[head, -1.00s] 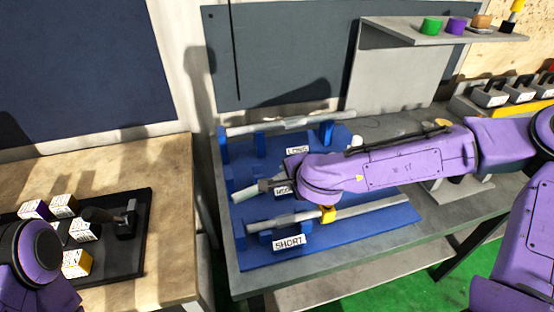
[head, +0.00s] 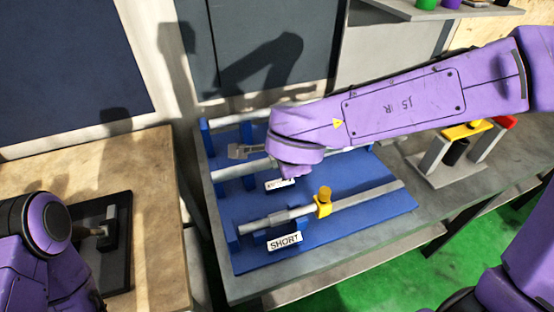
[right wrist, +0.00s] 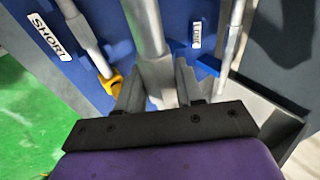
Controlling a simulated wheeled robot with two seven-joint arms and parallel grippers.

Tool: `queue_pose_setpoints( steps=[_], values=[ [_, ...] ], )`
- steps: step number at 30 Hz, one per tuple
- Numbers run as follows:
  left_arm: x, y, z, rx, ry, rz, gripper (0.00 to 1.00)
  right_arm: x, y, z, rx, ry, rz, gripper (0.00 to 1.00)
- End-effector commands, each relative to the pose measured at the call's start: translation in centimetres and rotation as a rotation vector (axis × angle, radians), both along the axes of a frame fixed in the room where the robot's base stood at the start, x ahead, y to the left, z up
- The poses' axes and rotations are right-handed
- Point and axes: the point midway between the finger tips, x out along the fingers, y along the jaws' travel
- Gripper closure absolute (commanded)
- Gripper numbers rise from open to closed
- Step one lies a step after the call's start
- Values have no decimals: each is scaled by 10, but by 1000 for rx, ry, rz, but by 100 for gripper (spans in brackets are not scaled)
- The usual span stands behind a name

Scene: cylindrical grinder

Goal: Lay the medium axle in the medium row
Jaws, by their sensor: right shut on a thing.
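My right gripper (head: 237,152) is over the middle of the blue rack (head: 375,213). In the right wrist view its two fingers (right wrist: 158,88) are shut on the medium axle (right wrist: 146,30), a thick grey stepped bar between the SHORT and LONG labels. Its left part (head: 228,171) shows in the head view over the medium row; my right arm hides much of the rest. I cannot tell whether it rests on its supports. The medium row's label (head: 280,183) is partly covered. My left arm is at the lower left; its gripper is not seen.
The long axle (head: 228,119) lies in the back row near the wall. A yellow-topped stand (head: 467,130) is at right. A wooden bench (head: 150,160) is at left.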

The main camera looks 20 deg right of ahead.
Motion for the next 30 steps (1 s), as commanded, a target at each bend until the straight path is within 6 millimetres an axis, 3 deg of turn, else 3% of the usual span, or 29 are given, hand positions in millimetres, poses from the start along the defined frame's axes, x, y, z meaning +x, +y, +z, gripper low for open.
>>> queue_pose_setpoints(
  steps=[11,15,25,30],
  values=[
    [0,0,13,0,0,0,46,84,-12,-34,0,-2,-1,100],
    [0,0,12,0,0,0,46,106,-15,-64,-1,-1,0,100],
    [0,0,14,0,0,0,46,134,-19,-97,0,-4,2,100],
    [0,0,9,0,0,0,46,133,-19,-123,-1,-3,1,100]
  ],
)
